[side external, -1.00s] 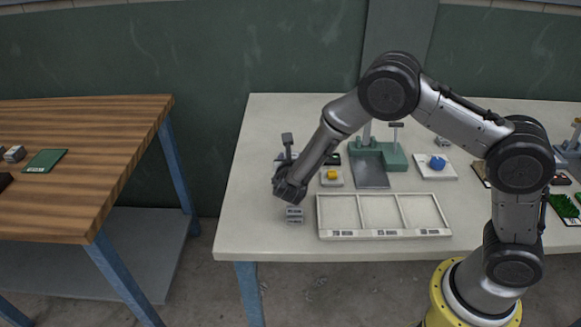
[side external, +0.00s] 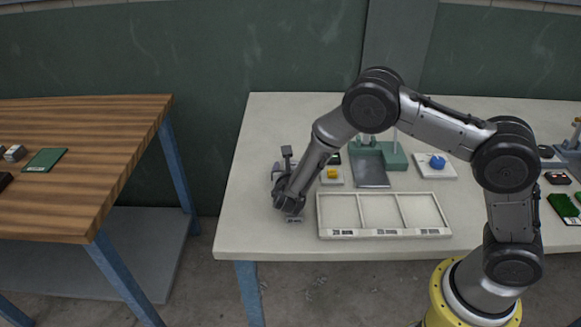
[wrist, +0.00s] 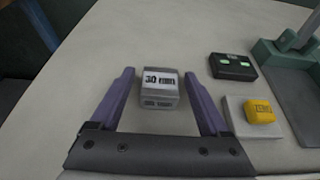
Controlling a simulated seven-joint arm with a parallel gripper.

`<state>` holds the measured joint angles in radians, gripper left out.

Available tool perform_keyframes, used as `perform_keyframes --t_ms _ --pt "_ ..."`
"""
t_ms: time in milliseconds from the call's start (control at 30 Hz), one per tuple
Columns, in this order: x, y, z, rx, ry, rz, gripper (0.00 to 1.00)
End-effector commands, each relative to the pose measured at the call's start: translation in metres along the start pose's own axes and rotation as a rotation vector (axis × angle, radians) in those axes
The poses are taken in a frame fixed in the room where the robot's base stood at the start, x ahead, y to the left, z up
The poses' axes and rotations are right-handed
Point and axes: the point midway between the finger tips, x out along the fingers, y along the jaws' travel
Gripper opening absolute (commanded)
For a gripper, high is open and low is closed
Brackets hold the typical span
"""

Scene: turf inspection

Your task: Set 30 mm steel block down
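The 30 mm steel block (wrist: 159,87) is a small grey block with a white "30" label on top. It shows between my fingertips in the wrist view, with a narrow gap on each side. My gripper (wrist: 159,74) has two purple fingers and is open. In the side view, my gripper (side external: 290,212) is low over the left front of the pale table (side external: 262,237). The block (side external: 295,219) is mostly hidden behind my gripper there. Whether it rests fully on the table is hard to tell.
A white three-compartment tray (side external: 384,234) lies right of my gripper. Behind it are a yellow block (wrist: 259,111) on a white plate, a black device with green lights (wrist: 233,67), and a green stand (side external: 393,156). A blue ball (side external: 437,162) sits farther right. A wooden bench (side external: 90,160) stands left.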

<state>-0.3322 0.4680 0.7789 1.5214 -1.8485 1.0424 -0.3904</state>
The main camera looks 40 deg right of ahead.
Motion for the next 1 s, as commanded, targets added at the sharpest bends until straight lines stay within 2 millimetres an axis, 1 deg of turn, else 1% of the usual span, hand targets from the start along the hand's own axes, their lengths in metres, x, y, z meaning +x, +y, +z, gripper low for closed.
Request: perform_keyframes --t_ms 200,267,367,600,700,833,1000 --pt "-0.002 0.000 0.004 0.002 -0.001 0.000 0.80" --pt "-0.007 0.001 0.004 0.001 0.000 0.002 0.80" --pt "-0.022 0.001 0.004 0.000 0.000 0.004 0.80" --pt "-0.073 0.001 0.003 0.000 0.000 0.006 0.80" --pt "-0.091 0.001 0.004 -0.001 -0.001 0.005 0.80" --pt "-0.109 0.001 0.003 0.000 0.000 0.003 0.80" --pt "-0.120 0.000 0.003 0.001 -0.001 0.001 0.80"
